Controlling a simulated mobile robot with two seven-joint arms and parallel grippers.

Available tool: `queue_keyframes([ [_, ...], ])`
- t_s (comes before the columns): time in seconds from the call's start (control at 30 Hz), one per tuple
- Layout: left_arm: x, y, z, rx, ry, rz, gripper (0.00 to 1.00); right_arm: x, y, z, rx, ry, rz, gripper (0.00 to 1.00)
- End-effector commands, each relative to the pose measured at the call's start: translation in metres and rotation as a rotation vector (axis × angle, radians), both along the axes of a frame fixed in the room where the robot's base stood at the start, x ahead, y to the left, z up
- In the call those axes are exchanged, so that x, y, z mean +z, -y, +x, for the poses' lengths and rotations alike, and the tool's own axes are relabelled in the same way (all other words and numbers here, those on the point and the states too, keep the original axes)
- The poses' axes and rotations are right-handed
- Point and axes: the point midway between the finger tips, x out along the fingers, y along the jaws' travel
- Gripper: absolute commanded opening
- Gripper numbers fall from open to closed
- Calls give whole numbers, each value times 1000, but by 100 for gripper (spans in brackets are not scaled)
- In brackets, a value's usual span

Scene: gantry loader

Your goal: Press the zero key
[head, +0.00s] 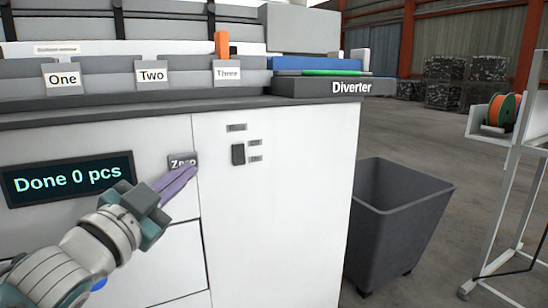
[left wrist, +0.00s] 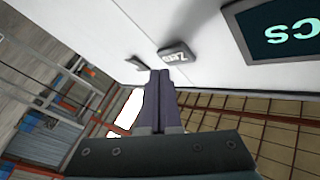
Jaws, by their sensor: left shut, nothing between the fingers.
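The zero key (head: 181,160) is a small grey key labelled "Zero" on the white cabinet front, right of the display. It also shows in the left wrist view (left wrist: 178,53), with its label upside down. My left gripper (head: 191,170) is shut and empty, its purple fingers pointing at the panel. In the head view the fingertips cover the key's lower right part. In the left wrist view the fingertips (left wrist: 160,73) lie just beside the key's edge; I cannot tell whether they touch the panel. My right gripper is in neither view.
The display (head: 68,180) reads "Done 0 pcs". A dark switch (head: 238,154) sits right of the key. Labelled bins and the Diverter ledge (head: 330,87) line the top. A grey bin (head: 395,215) and a spool stand (head: 505,150) are on the right.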

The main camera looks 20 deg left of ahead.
Motion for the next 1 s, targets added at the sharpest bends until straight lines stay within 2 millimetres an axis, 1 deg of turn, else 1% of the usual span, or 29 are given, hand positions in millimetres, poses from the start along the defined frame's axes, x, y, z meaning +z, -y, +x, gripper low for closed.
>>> queue_keyframes([
  [0.03,1,4,-3,0,-2,-2,0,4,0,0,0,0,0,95],
  [0.2,2,17,-15,1,-2,-2,0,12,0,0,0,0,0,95],
  [0.43,1,32,-27,0,-2,-1,0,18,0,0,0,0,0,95],
  [1.0,0,34,-29,1,-1,1,0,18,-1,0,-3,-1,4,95],
])
